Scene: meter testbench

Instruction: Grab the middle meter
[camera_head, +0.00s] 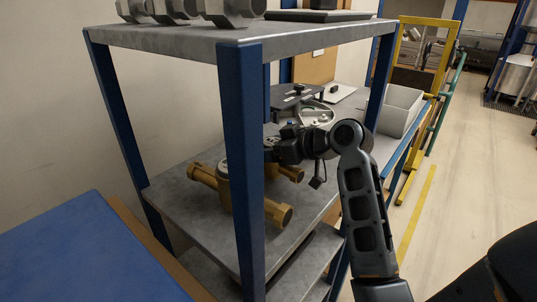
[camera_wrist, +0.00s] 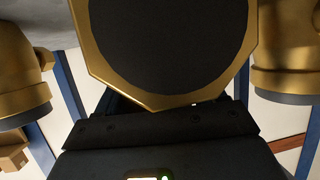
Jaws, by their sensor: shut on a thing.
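Brass meters stand on the middle grey shelf. In the head view a brass pipe piece (camera_head: 203,175) shows left of the blue post, and a brass end (camera_head: 278,214) shows right of it. My gripper (camera_head: 272,153) reaches in from the right, its tips partly hidden by the post. In the wrist view a meter with a brass rim and dark round face (camera_wrist: 165,45) fills the upper middle, right against my black gripper (camera_wrist: 160,125). My gripper is shut on this middle meter. Brass parts show at its left (camera_wrist: 20,75) and right (camera_wrist: 288,50); whether they belong to it I cannot tell.
Blue posts (camera_head: 240,170) frame the rack close to my arm. The top shelf (camera_head: 180,42) holds grey metal parts (camera_head: 230,10) above. A blue-topped surface (camera_head: 85,255) stands at left. A grey bin (camera_head: 400,110) is behind right. Open floor (camera_head: 450,210) lies right.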

